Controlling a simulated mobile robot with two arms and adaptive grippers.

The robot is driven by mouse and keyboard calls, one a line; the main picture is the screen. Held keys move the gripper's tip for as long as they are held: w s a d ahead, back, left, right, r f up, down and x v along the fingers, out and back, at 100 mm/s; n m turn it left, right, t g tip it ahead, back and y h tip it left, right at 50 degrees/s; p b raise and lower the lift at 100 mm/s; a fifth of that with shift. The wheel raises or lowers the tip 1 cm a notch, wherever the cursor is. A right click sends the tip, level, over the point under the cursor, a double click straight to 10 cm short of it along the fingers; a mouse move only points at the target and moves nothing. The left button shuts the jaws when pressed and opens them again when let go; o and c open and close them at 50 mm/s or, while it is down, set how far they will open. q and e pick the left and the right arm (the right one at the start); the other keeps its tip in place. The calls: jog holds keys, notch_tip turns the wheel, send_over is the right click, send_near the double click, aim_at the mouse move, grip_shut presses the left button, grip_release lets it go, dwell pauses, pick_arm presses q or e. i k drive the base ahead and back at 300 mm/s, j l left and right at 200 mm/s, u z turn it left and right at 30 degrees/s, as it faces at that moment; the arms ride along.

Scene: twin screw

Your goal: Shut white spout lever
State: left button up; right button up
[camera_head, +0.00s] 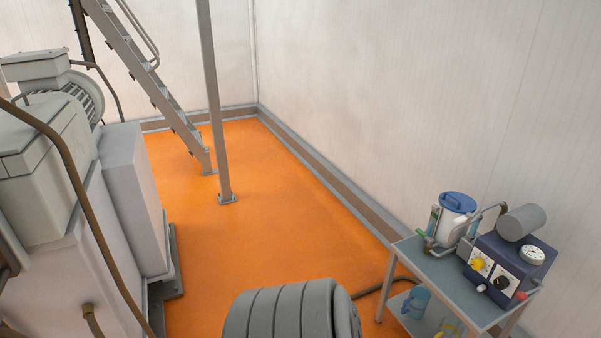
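A white container (448,226) with a blue lid (457,202) stands on a grey cart (427,266) at the lower right. Small fittings (428,241) stick out low on its left side, one of them with a green tip. They are too small to tell which is the white spout lever or whether it is open or shut. Neither of my grippers is in view.
A dark blue control box (510,268) with knobs and a gauge stands beside the container. A blue jug (415,302) sits on the lower shelf. A ribbed grey cylinder (292,312) fills the bottom centre. Grey machinery (60,190) stands left. The orange floor (270,220) between is mostly clear.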

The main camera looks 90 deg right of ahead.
aim_at(467, 219)
jog(key=l+z, duration=0.1)
jog(key=z, duration=0.35)
jog(key=l+z, duration=0.1)
jog(key=z, duration=0.35)
jog(key=l+z, duration=0.1)
jog(key=z, duration=0.3)
jog(key=l+z, duration=0.1)
jog(key=z, duration=0.35)
jog(key=j+z, duration=0.1)
jog(key=z, duration=0.3)
jog(key=k+z, duration=0.1)
jog(key=z, duration=0.3)
jog(key=k+j+z, duration=0.1)
jog(key=z, duration=0.3)
jog(key=k+z, duration=0.1)
jog(key=z, duration=0.3)
jog(key=k+z, duration=0.1)
jog(key=z, duration=0.3)
jog(key=i+l+u, duration=0.2)
jog(key=i+u, duration=0.2)
jog(key=i+l+u, duration=0.6)
jog(key=l+u, duration=0.55)
jog(key=k+l, duration=0.05)
